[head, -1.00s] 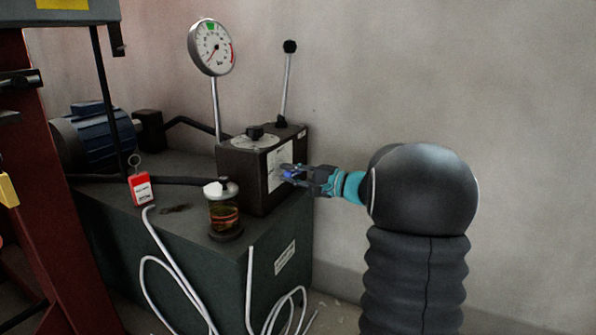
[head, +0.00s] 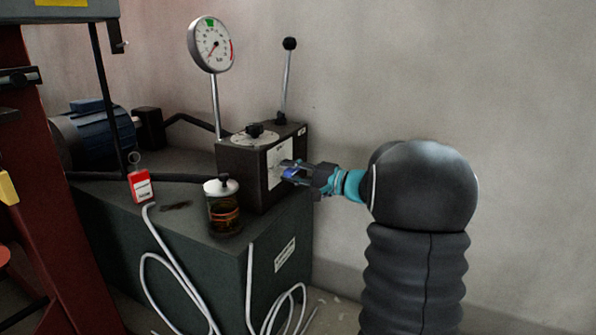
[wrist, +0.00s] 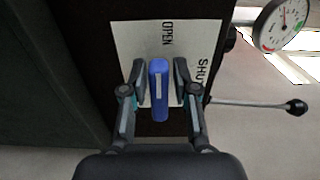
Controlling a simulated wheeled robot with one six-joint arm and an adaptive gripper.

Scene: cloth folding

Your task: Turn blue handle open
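The blue handle (wrist: 158,92) has a pale stripe and stands in front of a white label plate (wrist: 127,45) marked OPEN and SHUT. In the wrist view its long axis is upright, with its upper end towards the word OPEN. My gripper (wrist: 160,80) is open, with one finger on each side of the handle. A narrow gap shows between the handle and each finger. In the head view, my gripper (head: 298,172) is at the right face of the dark box (head: 240,172), with a little of the blue handle (head: 290,173) visible between the fingers.
A pressure gauge (head: 211,44) and a black-knobbed lever (head: 286,80) rise from the box area. A glass jar (head: 223,212) stands on the green cabinet (head: 190,235) near the box. White cable (head: 160,262) hangs in front. A bare wall (head: 440,70) lies behind my arm.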

